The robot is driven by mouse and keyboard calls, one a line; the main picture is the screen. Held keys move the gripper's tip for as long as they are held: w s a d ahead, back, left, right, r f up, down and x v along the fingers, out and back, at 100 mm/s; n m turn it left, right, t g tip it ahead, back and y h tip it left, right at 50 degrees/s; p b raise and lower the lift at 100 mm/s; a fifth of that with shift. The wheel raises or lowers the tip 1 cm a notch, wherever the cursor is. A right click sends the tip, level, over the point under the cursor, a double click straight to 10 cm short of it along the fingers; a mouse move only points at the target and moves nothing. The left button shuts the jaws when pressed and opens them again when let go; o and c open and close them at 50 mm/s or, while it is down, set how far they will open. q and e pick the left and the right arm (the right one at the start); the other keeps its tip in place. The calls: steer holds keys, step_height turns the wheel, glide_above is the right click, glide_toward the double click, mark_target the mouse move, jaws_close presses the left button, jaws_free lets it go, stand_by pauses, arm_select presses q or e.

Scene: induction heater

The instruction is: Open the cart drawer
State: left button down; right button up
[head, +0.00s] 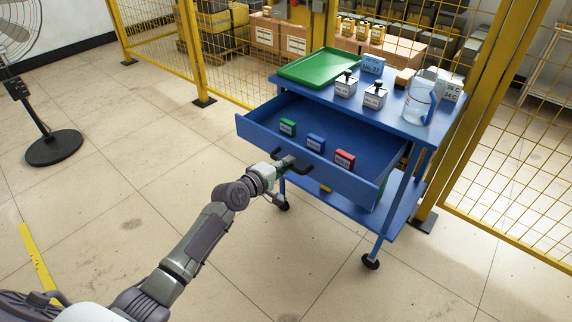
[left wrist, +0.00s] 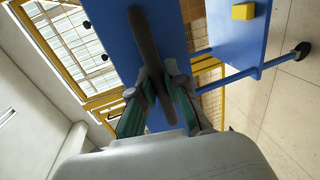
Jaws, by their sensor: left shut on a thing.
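The blue cart (head: 399,125) stands right of centre in the head view. Its drawer (head: 330,176) is pulled well out towards me and shows its inside. A green block (head: 288,127), a blue block (head: 316,143) and a red block (head: 344,160) are in it. My left gripper (head: 284,164) is at the drawer front, shut on the dark handle. In the left wrist view the fingers (left wrist: 158,88) close around the dark handle bar (left wrist: 143,35), in front of the blue drawer front (left wrist: 103,14). My right gripper is not in view.
On the cart top are a green tray (head: 312,67), small labelled boxes (head: 375,96) and a clear jug (head: 418,101). Yellow mesh fencing (head: 231,60) runs behind the cart. A fan stand (head: 53,147) is at the left. The floor before the cart is clear.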

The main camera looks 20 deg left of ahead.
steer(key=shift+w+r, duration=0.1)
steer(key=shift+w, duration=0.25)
arm_select(q)
steer(key=c, duration=1.2)
jaws_free()
steer(key=v, duration=1.2)
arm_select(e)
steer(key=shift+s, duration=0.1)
